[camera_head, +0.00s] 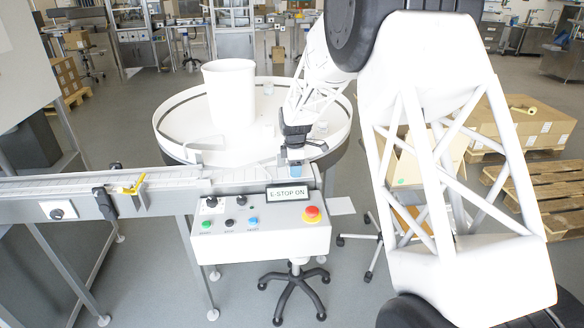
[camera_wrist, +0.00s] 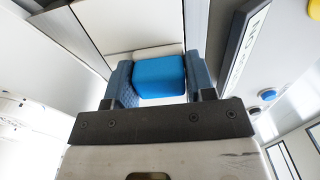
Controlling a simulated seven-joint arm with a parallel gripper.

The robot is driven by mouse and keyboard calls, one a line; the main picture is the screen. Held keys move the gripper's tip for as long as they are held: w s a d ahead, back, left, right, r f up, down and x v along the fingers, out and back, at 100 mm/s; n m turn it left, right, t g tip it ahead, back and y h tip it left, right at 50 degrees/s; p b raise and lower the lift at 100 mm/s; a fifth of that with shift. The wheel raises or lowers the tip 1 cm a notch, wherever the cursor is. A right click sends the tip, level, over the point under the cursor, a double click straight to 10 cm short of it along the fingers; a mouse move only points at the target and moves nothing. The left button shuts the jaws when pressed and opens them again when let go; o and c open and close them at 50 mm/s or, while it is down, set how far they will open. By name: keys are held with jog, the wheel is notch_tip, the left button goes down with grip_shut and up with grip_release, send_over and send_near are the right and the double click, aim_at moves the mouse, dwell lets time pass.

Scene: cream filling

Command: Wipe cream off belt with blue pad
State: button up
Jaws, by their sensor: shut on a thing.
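My gripper (camera_head: 295,158) is over the right end of the white conveyor belt (camera_head: 170,180), just behind the control box. In the wrist view my gripper (camera_wrist: 160,82) is shut on the blue pad (camera_wrist: 160,72), which sits between its two blue-grey fingers. The blue pad also shows small below the gripper in the head view (camera_head: 296,170). The pale belt surface (camera_wrist: 130,25) lies beyond the pad in the wrist view. I cannot tell whether the pad touches the belt. I cannot make out any cream against the white surface.
A control box (camera_head: 260,238) with an E-STOP ON sign (camera_head: 287,193) and a red button (camera_head: 312,214) stands in front of the belt. Behind is a round white table (camera_head: 180,118) with a tall white bin (camera_head: 230,95). A yellow part (camera_head: 133,185) sits on the belt edge.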

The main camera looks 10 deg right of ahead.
aim_at(286, 175)
jog(key=shift+a, duration=1.6)
notch_tip(286, 175, up, 8)
jog(key=shift+s+d, duration=0.1)
jog(key=shift+d, duration=0.05)
